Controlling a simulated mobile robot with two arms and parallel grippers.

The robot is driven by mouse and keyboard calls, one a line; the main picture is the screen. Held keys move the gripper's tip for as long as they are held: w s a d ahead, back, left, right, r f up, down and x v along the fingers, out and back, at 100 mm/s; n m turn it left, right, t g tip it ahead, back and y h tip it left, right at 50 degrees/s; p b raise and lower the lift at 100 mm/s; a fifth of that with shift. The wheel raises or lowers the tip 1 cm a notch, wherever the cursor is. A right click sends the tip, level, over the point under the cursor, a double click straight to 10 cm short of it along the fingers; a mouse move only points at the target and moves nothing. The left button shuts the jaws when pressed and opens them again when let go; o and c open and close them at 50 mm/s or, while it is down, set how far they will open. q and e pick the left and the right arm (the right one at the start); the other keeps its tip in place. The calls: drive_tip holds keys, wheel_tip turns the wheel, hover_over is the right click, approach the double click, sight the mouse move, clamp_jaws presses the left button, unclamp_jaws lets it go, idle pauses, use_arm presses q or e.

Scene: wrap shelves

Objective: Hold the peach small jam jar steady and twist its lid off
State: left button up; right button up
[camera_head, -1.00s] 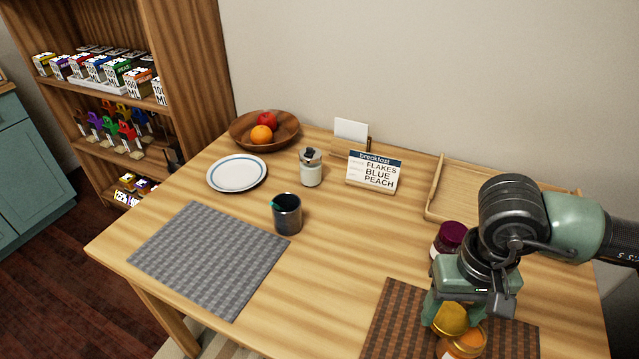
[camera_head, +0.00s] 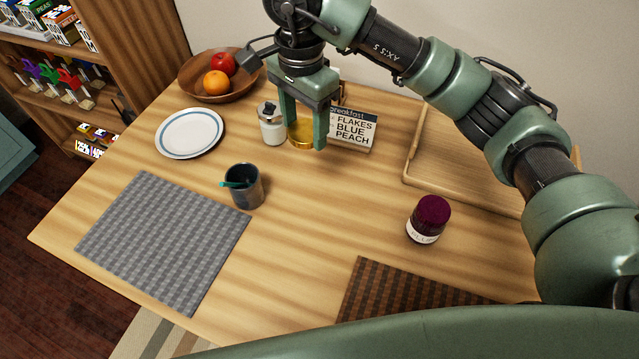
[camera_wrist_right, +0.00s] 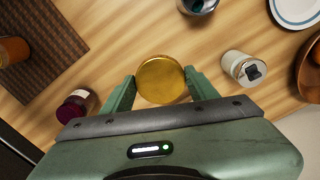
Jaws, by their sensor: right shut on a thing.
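My right gripper (camera_head: 304,137) is shut on a round gold lid (camera_wrist_right: 160,80). In the head view the lid (camera_head: 301,131) is between the fingertips, at or a little above the table, just right of the white-bodied shaker; I cannot tell whether it touches the wood. In the wrist view an orange jar (camera_wrist_right: 14,50), apparently the peach small jam jar, stands on the brown mat at the left edge, apart from the gripper. The jar is not visible in the head view now. My left gripper is in neither view.
The shaker (camera_head: 271,124), breakfast sign (camera_head: 352,127) and fruit bowl (camera_head: 193,86) stand close to the right gripper. A dark cup (camera_head: 245,186) stands nearer. A purple-lidded jar (camera_head: 428,219) stands right of centre, by the wooden tray (camera_head: 409,160). The table's middle is clear.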

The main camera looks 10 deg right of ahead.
drive_tip(key=p, duration=0.2)
hover_over(309, 194)
wheel_tip(309, 194, down, 14)
drive_tip(key=shift+f, duration=0.1)
wheel_tip(309, 194, down, 4)
drive_tip(key=shift+f, duration=0.55)
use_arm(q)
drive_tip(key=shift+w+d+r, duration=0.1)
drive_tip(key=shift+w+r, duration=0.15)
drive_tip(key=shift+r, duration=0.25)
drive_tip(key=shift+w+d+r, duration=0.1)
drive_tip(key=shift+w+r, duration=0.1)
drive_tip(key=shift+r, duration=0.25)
use_arm(e)
drive_tip(key=shift+w, duration=0.1)
drive_tip(key=shift+f+b, duration=0.15)
drive_tip(key=shift+b, duration=0.15)
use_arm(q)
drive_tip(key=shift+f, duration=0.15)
use_arm(e)
drive_tip(key=o, duration=1.5)
drive_tip(key=shift+o, duration=0.2)
